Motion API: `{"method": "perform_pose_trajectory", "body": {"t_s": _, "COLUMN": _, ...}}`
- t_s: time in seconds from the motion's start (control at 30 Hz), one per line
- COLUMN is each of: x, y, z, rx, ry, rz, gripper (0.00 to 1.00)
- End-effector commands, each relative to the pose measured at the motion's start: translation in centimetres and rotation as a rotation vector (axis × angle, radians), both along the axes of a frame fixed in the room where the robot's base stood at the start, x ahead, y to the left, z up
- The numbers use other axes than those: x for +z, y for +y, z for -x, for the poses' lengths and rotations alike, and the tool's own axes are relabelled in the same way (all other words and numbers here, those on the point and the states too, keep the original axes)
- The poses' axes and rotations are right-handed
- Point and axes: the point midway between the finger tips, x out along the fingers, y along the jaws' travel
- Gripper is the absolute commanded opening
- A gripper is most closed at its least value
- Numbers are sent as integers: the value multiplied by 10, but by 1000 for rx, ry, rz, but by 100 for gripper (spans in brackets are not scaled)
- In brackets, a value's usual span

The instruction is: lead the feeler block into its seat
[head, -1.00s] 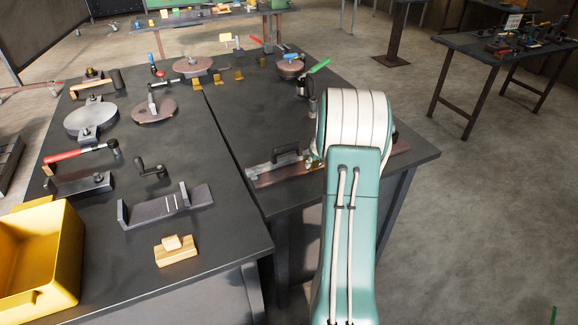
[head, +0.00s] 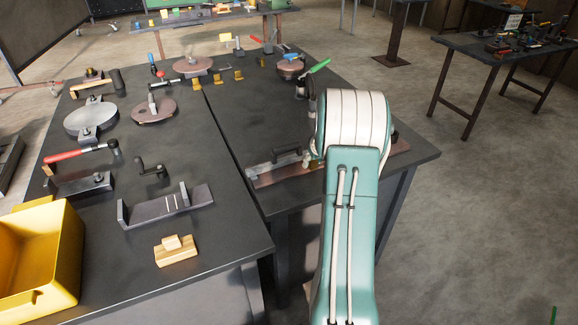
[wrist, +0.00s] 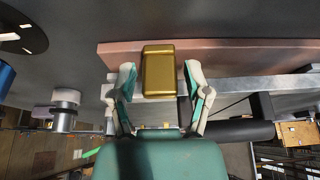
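A gold block (wrist: 158,72), which looks like the feeler block, lies against a reddish-brown bar (wrist: 225,55) in the wrist view. My gripper (wrist: 161,82) is open, with one finger on each side of the block and a visible gap at both sides. A pale steel rail (wrist: 245,86) runs along the bar to the right. In the head view the fixture (head: 265,175) shows to the left of my arm. My gripper and the block are hidden behind my arm there. I cannot make out the seat clearly.
A black handle (head: 287,155) stands on the fixture. A steel knob (wrist: 66,98) stands left of my gripper in the wrist view. A green lever (head: 320,66) rises behind my arm. A yellow bin (head: 70,270) and a wooden block (head: 176,254) are at the left.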

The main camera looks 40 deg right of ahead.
Motion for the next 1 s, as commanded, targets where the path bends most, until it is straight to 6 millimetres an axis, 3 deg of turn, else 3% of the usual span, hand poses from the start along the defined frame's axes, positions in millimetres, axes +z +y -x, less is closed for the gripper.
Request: {"method": "perform_pose_trajectory", "body": {"t_s": 1.0, "x": 16, "y": 2, "z": 7, "rx": 0, "ry": 0, "rz": 0, "gripper": 62}}
